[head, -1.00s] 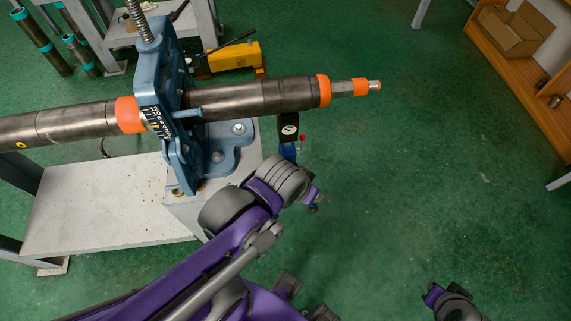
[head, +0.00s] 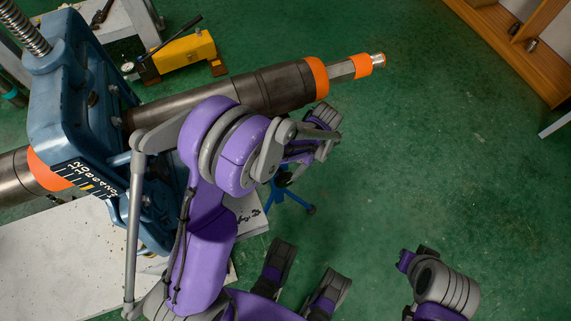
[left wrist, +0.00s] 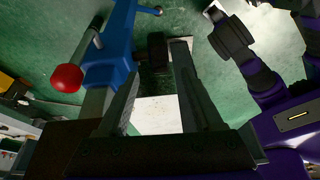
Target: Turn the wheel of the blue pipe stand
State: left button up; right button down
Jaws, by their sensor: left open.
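The blue pipe stand (head: 290,196) shows in the head view only as blue legs on the green floor, below the pipe's right end; my left arm hides its upper part. In the left wrist view its blue body (left wrist: 113,55) is close, with a red ball-ended handle (left wrist: 67,78) at the left. A dark knob-like part (left wrist: 157,48) shows between the fingertips; I cannot tell whether it is the wheel. My left gripper (left wrist: 158,62) is open beside the blue body, with nothing clearly held. Its fingers are mostly hidden in the head view.
A dark pipe (head: 255,92) with orange bands runs through the large blue vise (head: 75,95), close to my left arm. A yellow pump (head: 185,55) stands behind. A wooden shelf (head: 520,55) is at upper right. The floor at right is open.

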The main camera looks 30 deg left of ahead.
aim_at(286, 176)
pick_arm(q)
jog(key=shift+w+f, duration=0.1)
jog(key=shift+f, duration=0.4)
jog(key=b+x, duration=0.1)
jog(key=x, duration=0.6)
jog(key=shift+b, duration=0.3)
jog(key=shift+r, duration=0.1)
grip_shut()
